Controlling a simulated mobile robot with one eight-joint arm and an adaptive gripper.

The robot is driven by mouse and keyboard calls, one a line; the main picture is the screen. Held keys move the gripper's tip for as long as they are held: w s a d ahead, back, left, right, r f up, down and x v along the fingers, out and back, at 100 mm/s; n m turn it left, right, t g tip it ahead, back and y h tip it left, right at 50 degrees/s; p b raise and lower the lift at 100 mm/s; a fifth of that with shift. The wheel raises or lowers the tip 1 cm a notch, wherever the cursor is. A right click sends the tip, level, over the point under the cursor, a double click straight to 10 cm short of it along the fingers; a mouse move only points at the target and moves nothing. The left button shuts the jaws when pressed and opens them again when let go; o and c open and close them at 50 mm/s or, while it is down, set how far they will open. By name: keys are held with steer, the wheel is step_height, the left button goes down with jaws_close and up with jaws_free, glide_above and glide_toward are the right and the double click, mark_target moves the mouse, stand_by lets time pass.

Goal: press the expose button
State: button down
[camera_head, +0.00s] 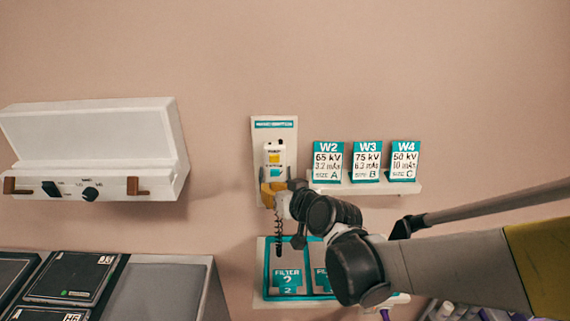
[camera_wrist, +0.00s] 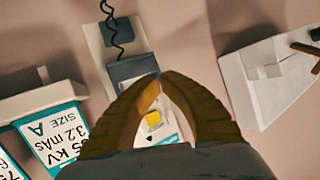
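A white hand switch (camera_head: 274,153) with a yellow button and a teal label hangs on a white panel (camera_head: 285,126) on the wall. My gripper (camera_head: 270,190) is just in front of the switch's lower end and hides that part. In the wrist view, the brown-orange fingers of my gripper (camera_wrist: 158,78) arch inward and their tips nearly meet, with nothing clearly held. The switch's yellow button (camera_wrist: 153,118) shows through the gap between the fingers. I cannot tell if a finger touches the switch. No wording on the button is readable.
A shelf (camera_head: 365,188) with the W2, W3 and W4 cards is close on the right. A white box (camera_head: 95,150) with knobs is on the left wall. A coiled cord (camera_head: 278,236) hangs below, before a filter holder (camera_head: 260,292). Black plates (camera_head: 72,278) lie lower left.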

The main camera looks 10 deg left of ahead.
steer(key=s, duration=0.2)
steer(key=shift+s+d, duration=0.3)
steer(key=shift+d, duration=0.05)
stand_by(1.0)
steer(key=s+d+m+h+b, duration=0.2)
steer(key=s+d, duration=0.1)
steer(key=d, duration=0.7)
steer(key=s+d+m+h+b, duration=0.1)
steer(key=s+d+h, duration=0.2)
steer(key=d, duration=0.6)
steer(key=s+d+f+m+g+h+b, duration=0.1)
steer(key=s+d+f+h, duration=0.1)
steer(key=s+d, duration=0.4)
steer(key=s+d+f+m+g+h+b, duration=0.1)
steer(key=s+d, duration=0.4)
steer(key=d, duration=0.5)
step_height(320, 180, down, 2)
steer(key=shift+s+f+m+h, duration=0.2)
steer(key=shift+s+m+h, duration=0.2)
steer(key=shift+m+h, duration=0.35)
